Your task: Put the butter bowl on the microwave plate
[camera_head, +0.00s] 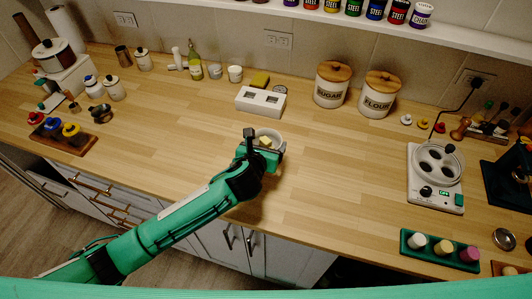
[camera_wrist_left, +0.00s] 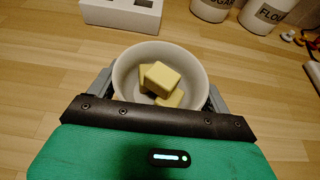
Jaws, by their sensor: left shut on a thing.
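The butter bowl is a round, pale bowl (camera_head: 275,134) with yellow butter pieces (camera_wrist_left: 162,80) inside, near the middle of the wooden counter. In the left wrist view the bowl (camera_wrist_left: 127,75) is upright, with grey fingers on both sides. My left gripper (camera_head: 262,143) is shut on it. I cannot tell whether the bowl touches the counter. A white appliance (camera_head: 423,180) at the right carries a round grey plate with several dark round recesses; I cannot tell whether this is the microwave plate. My right gripper is not in view.
Sugar (camera_head: 332,88) and flour (camera_head: 379,95) canisters stand behind to the right. A green tray of several colored cylinders (camera_head: 440,250) lies at the front right. The counter between bowl and appliance is clear.

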